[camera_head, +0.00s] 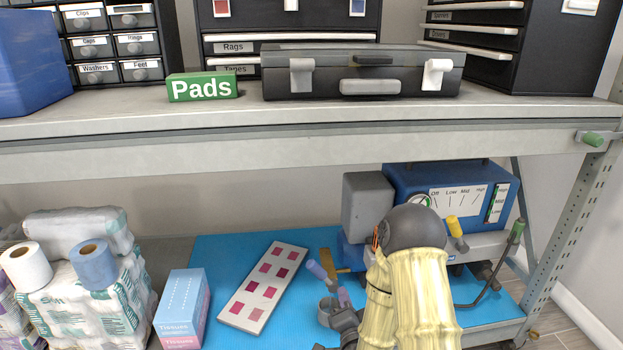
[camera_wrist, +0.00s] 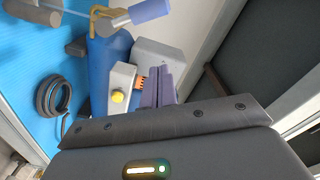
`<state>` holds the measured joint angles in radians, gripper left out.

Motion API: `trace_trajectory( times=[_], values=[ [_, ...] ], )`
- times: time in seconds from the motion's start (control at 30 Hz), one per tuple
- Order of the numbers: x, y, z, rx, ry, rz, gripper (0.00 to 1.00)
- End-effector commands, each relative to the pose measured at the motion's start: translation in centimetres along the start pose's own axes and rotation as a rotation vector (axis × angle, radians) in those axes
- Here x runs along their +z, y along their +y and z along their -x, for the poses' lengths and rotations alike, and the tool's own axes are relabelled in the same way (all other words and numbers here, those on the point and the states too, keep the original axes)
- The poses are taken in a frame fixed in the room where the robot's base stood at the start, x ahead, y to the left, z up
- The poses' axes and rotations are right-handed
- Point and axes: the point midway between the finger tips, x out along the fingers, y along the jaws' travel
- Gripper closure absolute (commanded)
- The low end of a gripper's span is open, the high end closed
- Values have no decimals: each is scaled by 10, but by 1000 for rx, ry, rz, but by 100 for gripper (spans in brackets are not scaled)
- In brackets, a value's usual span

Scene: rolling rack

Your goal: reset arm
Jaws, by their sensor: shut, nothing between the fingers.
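My gripper (camera_wrist: 157,72) shows in the wrist view as two narrow grey-purple fingers side by side, shut with nothing between them. The blue machine (camera_wrist: 109,75) appears beyond the fingers, with its yellow knob (camera_wrist: 117,96) to their left. In the head view, my arm in its pale yellow sleeve (camera_head: 412,300) reaches over the lower shelf, in front of the blue machine (camera_head: 398,178). The sleeve and dark joint hide part of that machine. I cannot clearly make out the fingertips in the head view.
The upper shelf (camera_head: 330,120) carries a grey case (camera_head: 365,74), a green Pads box (camera_head: 202,87) and drawer units. On the lower shelf, a swatch board (camera_head: 264,288) and a tissue box (camera_head: 182,308) lie left of my arm. A rack post (camera_head: 573,215) stands at the right.

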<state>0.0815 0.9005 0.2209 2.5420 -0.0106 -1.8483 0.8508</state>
Motion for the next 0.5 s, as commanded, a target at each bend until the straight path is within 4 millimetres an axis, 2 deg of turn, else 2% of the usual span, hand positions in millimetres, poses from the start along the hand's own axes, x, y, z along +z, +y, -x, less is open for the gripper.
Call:
trace_trajectory(
  times=[0.27, 0.5],
  values=[
    [-8, -14, -5, 136, -140, 175, 100],
    [-18, -23, 6, 291, -317, 366, 100]
  ],
)
